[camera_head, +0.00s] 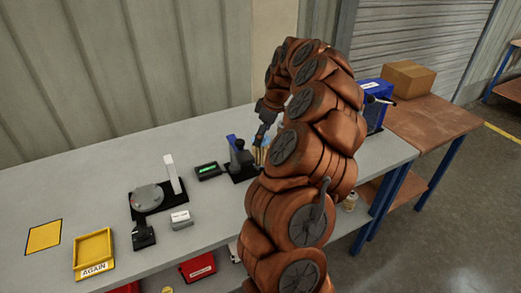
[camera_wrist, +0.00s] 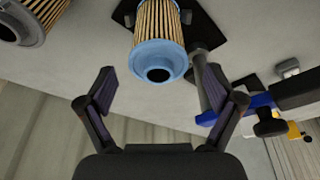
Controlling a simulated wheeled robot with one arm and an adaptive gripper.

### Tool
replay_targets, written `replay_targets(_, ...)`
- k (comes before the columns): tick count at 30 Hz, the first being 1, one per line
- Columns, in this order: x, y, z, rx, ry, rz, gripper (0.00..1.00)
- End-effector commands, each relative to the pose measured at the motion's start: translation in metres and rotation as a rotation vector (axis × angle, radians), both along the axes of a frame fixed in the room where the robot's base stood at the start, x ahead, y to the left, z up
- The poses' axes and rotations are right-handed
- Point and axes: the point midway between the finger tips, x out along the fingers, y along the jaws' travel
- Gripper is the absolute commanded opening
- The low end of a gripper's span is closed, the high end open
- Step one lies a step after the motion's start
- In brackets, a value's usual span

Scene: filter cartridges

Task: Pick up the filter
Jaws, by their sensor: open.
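In the wrist view a filter (camera_wrist: 159,45) with tan pleats and a blue end cap with a dark central hole is at the top middle. My gripper (camera_wrist: 158,82) has its two fingers spread, one at each side below the filter. The cap's lower edge reaches the level between the fingertips, and there is a gap on both sides. A second pleated filter (camera_wrist: 30,18) with a grey cap is partly cut off at the top left. In the head view my brown arm hides most of my gripper (camera_head: 262,140), and the filters there are too small to make out clearly.
A blue-handled device (camera_wrist: 235,105) stands close to the right finger. On the grey bench (camera_head: 100,190) are a round-plated device (camera_head: 147,198), a small black display (camera_head: 208,171) and a yellow tray (camera_head: 94,252). A cardboard box (camera_head: 409,77) sits on the brown table at right.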

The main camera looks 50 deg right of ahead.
Motion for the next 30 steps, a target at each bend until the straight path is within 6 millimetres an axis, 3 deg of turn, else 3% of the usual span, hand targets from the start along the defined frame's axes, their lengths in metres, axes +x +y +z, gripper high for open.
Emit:
replay_targets(5,0.002,0.001,-0.01,0.003,0.002,-0.001,0.92)
replay_targets(13,0.01,0.003,-0.046,0.002,0.003,-0.001,0.92)
replay_targets(21,0.011,0.002,-0.05,-0.001,0.0,-0.004,0.91)
replay_targets(30,0.011,0.002,-0.05,-0.001,0.0,-0.004,0.6)
